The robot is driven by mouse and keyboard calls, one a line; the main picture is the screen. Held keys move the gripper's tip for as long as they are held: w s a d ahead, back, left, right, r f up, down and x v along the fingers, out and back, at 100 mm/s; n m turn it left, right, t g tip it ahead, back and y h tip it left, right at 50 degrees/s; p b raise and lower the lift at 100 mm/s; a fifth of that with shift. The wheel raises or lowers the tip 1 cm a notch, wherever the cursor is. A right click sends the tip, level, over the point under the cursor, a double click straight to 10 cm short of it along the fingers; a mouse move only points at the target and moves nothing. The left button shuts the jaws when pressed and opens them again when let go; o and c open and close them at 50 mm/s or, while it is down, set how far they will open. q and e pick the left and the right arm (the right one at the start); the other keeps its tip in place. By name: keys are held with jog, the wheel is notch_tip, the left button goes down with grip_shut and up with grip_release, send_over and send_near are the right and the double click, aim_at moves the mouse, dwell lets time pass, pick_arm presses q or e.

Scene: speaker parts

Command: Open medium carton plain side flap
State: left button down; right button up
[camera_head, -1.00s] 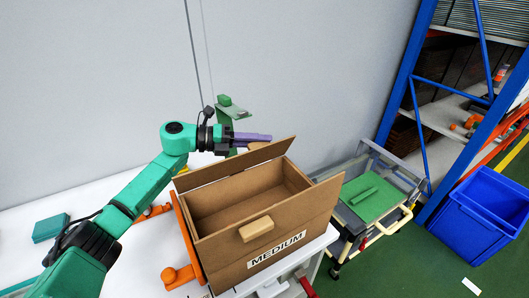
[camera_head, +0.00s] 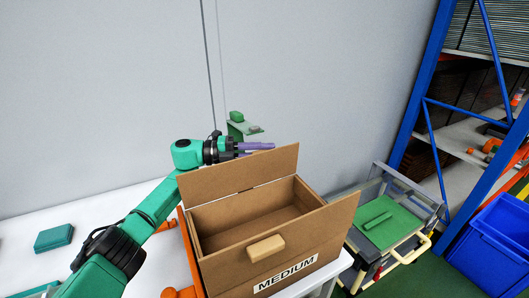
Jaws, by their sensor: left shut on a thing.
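The medium carton (camera_head: 222,262) is an open brown box on the white table, with a MEDIUM label (camera_head: 287,273) on its front. A tan block-shaped tab (camera_head: 266,248) sits on the labelled front side. The plain flap (camera_head: 238,172) on the far side stands raised, close to upright. My left gripper (camera_head: 260,148), with purple fingers, is behind the top edge of that flap. It is shut on the plain flap's tab, which the flap hides. The inside of the carton looks empty. My right gripper is not in view.
Orange fixture parts (camera_head: 184,292) stand along the carton's left side. A green box (camera_head: 53,238) lies on the table at left. A green stand (camera_head: 240,126) is behind the gripper. A cart with a green top (camera_head: 385,222), blue bins (camera_head: 494,245) and a blue rack stand at right.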

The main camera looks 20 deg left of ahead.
pick_arm(q)
jog(key=c, duration=0.8)
grip_release()
jog(key=shift+o, duration=0.2)
jog(key=shift+a, duration=0.1)
jog(key=shift+s+a+f, duration=0.1)
jog(key=shift+s+a, duration=0.05)
jog(key=shift+a, duration=0.15)
jog(key=b+v, duration=0.4)
jog(key=v, duration=0.9)
jog(key=shift+a, duration=0.35)
jog(key=shift+s, duration=0.1)
